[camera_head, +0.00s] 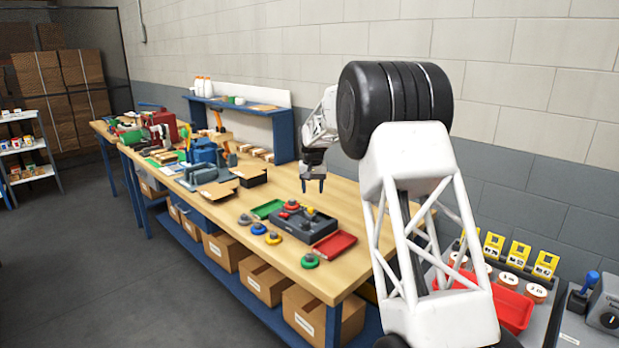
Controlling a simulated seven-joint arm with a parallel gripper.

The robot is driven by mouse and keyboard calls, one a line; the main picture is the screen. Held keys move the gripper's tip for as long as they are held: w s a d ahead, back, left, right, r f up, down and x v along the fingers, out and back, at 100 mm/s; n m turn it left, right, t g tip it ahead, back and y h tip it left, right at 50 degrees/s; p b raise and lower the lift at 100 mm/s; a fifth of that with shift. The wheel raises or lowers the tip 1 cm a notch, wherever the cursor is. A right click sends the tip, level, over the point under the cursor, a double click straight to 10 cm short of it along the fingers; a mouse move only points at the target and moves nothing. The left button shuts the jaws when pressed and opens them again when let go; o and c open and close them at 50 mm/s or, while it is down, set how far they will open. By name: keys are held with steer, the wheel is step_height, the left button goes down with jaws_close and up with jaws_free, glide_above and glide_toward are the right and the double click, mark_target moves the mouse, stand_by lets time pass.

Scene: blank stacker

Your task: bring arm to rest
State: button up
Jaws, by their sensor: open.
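My gripper (312,184) hangs above the wooden workbench (345,192), pointing down, with its two fingers apart and nothing between them. My white arm with a black joint rises at the right and reaches over to it. Below and a little left of the gripper is a dark grey stacker tray (315,231) with red and yellow round pieces on it. The gripper is apart from the tray and the bench top.
A green tray (267,209) and a red tray (334,245) flank the stacker. Several knobbed discs, including a green one (310,261), lie at the front edge. A blue shelf (240,105) stands behind. Cardboard flaps and tools crowd the bench's far left.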

steer(key=s+d+r, duration=0.4)
steer(key=s+r, duration=0.1)
steer(key=s, duration=0.6)
steer(key=s+d+r+t, duration=0.1)
steer(key=s+d+r, duration=0.2)
steer(key=s+r, duration=0.55)
steer(key=s+d+r, duration=0.2)
steer(key=s+d, duration=0.2)
steer(key=s, duration=1)
steer(key=s+d+f, duration=0.1)
steer(key=s+f, duration=0.1)
steer(key=s, duration=1)
steer(key=s+d+f+t, duration=0.1)
steer(key=s+d+f, duration=0.1)
steer(key=s, duration=1.1)
steer(key=s+d+f, duration=0.2)
steer(key=s+f, duration=0.2)
steer(key=s, duration=0.8)
steer(key=shift+s+d+t, duration=0.15)
steer(key=shift+s+t, duration=0.15)
steer(key=shift+s, duration=0.1)
